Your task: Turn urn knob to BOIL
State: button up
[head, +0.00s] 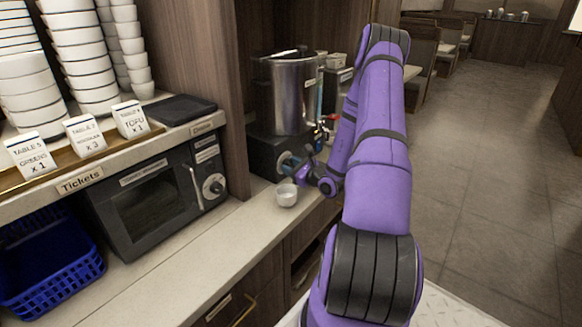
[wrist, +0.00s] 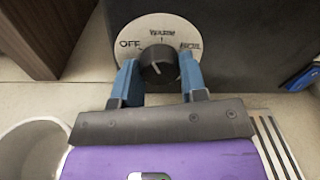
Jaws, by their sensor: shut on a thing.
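The urn is a tall steel pot (head: 292,95) on a black base (head: 262,152) at the counter's far end in the head view. In the wrist view its round black knob (wrist: 158,66) sits on a pale dial plate (wrist: 160,28). OFF is on the left, a blurred word is at the top, and the right-hand word looks like BOIL. My gripper (wrist: 159,80) has its blue fingers on either side of the knob and is shut on it. The knob's exact pointing direction is hard to read. In the head view my gripper (head: 290,164) hides the knob.
A small white bowl (head: 287,195) stands on the counter just in front of the urn. It shows at lower left in the wrist view (wrist: 25,150). A dark wooden post (head: 225,90) and a microwave (head: 160,195) stand to the left. A slotted metal grate (wrist: 272,140) lies at right.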

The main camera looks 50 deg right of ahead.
jog(key=m, duration=0.8)
jog(key=shift+m+g, duration=0.3)
jog(key=m+y, duration=0.1)
jog(key=m, duration=0.3)
jog(key=shift+m+y, duration=0.3)
jog(key=shift+m, duration=1.5)
jog(key=o, duration=0.9)
jog(key=shift+s, duration=0.1)
